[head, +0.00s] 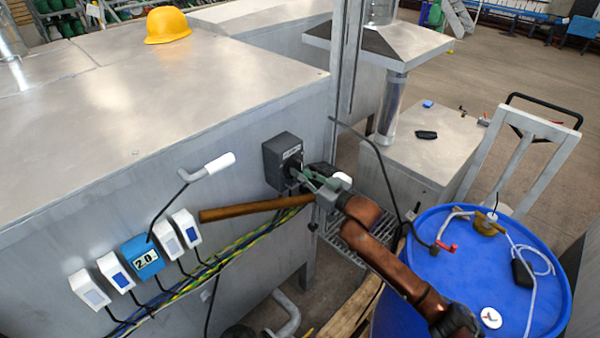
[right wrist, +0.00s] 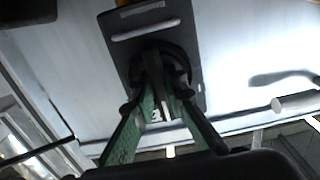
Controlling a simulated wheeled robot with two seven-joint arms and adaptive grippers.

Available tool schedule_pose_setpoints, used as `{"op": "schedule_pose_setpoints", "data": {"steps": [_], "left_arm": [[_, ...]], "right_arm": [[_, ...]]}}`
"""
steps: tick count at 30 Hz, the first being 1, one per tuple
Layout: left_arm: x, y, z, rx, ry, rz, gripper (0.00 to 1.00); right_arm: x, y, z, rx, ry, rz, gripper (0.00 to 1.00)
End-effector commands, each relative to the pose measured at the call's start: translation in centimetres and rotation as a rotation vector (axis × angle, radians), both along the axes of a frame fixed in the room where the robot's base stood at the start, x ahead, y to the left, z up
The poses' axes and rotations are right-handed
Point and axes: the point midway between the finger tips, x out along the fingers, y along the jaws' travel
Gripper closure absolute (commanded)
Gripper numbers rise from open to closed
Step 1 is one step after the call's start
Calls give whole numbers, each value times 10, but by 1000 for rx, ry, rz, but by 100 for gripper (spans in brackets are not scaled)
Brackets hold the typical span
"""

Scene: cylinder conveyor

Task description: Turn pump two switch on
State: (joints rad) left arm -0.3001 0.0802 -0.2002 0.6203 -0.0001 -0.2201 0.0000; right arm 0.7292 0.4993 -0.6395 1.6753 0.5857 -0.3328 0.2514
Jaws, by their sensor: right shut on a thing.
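A dark grey switch box (head: 282,160) with a light label is mounted on the side of the large metal tank. In the right wrist view the box (right wrist: 125,35) fills the top middle, with a round black knob (right wrist: 160,58) on it. My right gripper (head: 300,176) reaches the front of the box. Its green fingers (right wrist: 158,90) are shut on the knob, which they partly hide. The label is too small to read. My left gripper is not in view.
Left along the tank (head: 120,160) are a blue meter (head: 142,257) reading about 2.0, several white boxes, a brown rod (head: 240,210) and bundled cables. A blue barrel (head: 450,285) stands at right, and a yellow helmet (head: 167,25) lies on top of the tank.

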Motion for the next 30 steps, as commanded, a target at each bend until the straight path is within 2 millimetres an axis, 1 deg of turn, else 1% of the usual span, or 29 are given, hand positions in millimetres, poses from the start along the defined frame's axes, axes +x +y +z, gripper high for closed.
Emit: {"op": "schedule_pose_setpoints", "data": {"steps": [4, 5, 12, 20, 23, 26, 30], "left_arm": [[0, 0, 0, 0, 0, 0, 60], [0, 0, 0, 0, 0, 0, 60], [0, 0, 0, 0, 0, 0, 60], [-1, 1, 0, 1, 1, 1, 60], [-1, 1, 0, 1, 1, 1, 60], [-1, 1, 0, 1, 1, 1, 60], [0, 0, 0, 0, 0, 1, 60]], "right_arm": [[0, -1, 0, -3, -3, -1, 100], [0, -1, 0, -3, -3, -1, 88], [0, 0, 0, -1, -1, -1, 71], [0, 0, 0, -1, -1, 0, 70], [-3, -4, 0, 0, 0, -1, 70], [-12, -13, -1, -1, 1, -1, 70], [-31, -33, -2, -4, 1, -2, 70]]}}
